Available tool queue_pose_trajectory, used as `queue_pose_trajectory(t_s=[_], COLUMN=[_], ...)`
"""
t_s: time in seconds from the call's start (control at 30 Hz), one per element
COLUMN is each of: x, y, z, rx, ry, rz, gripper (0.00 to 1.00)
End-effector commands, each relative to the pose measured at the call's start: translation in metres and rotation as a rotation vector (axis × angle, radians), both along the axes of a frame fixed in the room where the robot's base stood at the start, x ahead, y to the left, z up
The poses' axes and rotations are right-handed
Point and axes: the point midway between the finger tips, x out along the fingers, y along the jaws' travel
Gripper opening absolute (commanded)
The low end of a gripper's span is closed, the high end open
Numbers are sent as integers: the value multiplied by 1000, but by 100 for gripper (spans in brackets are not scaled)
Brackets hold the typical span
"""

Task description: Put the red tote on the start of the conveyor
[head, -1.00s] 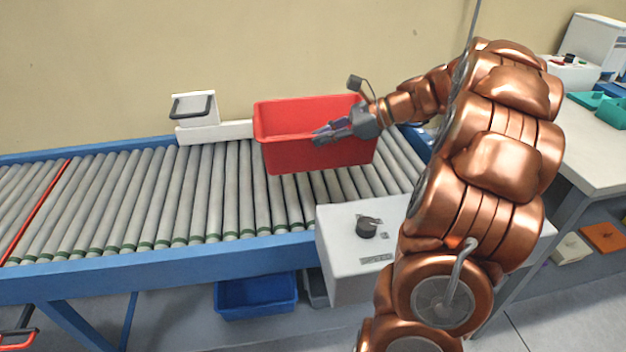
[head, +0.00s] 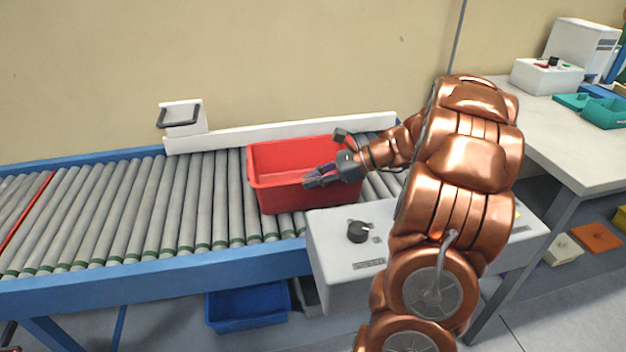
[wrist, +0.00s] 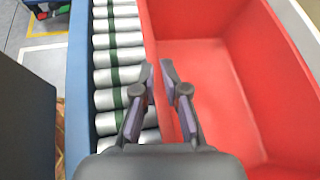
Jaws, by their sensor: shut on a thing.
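The red tote (head: 283,197) is upright over the right part of the roller conveyor (head: 130,210), behind the grey control box. I cannot tell whether its base touches the rollers or hangs just above them. My gripper (head: 310,180) is shut on the tote's near long wall. In the wrist view the two fingertips (wrist: 159,72) pinch the rim of the red tote (wrist: 200,75), one on each side. The inside of the tote that shows is empty. Part of its right end is hidden behind my gripper and arm.
A grey control box (head: 335,240) with a black knob stands at the conveyor's near edge, close to the tote. A white guard rail (head: 260,131) runs along the back. The rollers to the left are clear. A blue bin (head: 248,306) sits below. A worktable (head: 560,140) stands at right.

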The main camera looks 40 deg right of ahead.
Motion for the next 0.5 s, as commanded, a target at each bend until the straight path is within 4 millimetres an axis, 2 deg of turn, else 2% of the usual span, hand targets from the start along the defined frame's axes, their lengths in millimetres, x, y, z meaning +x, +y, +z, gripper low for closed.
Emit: queue_pose_trajectory(t_s=[0.27,0.3,0.5], x=[0,0,0], y=[0,0,0], z=[0,-1,-1], rx=[0,0,0], ry=[-3,-2,-2], rz=[0,1,1], gripper=[0,11,32])
